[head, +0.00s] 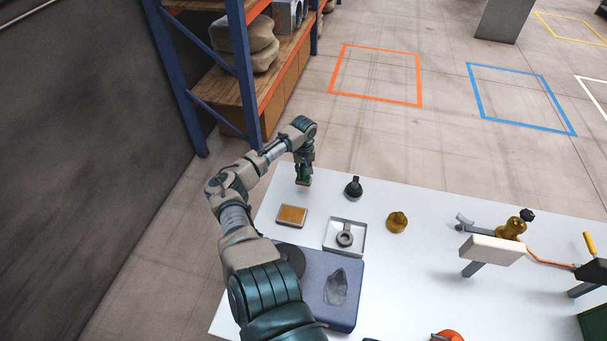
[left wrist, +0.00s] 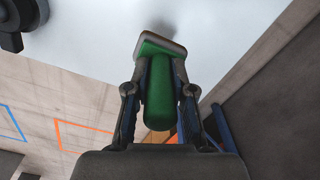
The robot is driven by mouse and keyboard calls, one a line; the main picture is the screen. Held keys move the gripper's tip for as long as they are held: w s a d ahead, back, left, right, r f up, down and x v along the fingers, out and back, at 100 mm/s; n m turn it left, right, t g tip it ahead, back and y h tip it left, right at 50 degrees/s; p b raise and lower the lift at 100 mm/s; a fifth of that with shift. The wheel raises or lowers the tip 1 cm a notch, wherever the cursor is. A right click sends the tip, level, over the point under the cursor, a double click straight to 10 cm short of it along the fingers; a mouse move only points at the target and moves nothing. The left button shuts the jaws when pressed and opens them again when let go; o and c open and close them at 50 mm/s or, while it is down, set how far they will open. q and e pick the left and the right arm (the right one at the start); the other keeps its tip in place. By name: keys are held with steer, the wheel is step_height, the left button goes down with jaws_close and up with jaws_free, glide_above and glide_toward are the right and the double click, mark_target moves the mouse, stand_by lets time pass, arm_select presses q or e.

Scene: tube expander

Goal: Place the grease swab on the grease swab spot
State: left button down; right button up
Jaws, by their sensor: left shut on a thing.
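The grease swab, seen as a green handle (left wrist: 158,95) with a flat grey-rimmed head, is held in my left gripper (left wrist: 158,92). In the head view my left gripper (head: 304,168) is at the far left corner of the white table, pointing down. The swab's green body (head: 303,179) shows small just below the fingers. Whether its head touches the table is unclear. No marked grease swab spot can be made out. My right gripper is not in view.
A blue mat (head: 350,310) lies nearer. A shelf (head: 245,107) stands beyond the table.

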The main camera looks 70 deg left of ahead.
mark_target(303, 171)
arm_select(q)
steer(key=a, duration=0.1)
steer(key=w+a+b, duration=0.1)
steer(key=a, duration=0.1)
steer(key=shift+w, duration=0.2)
steer(key=shift+a+f, duration=0.15)
steer(key=shift+f, duration=1.75)
steer(key=c, duration=1)
jaws_free()
step_height(303, 171, up, 12)
steer(key=shift+p, duration=0.35)
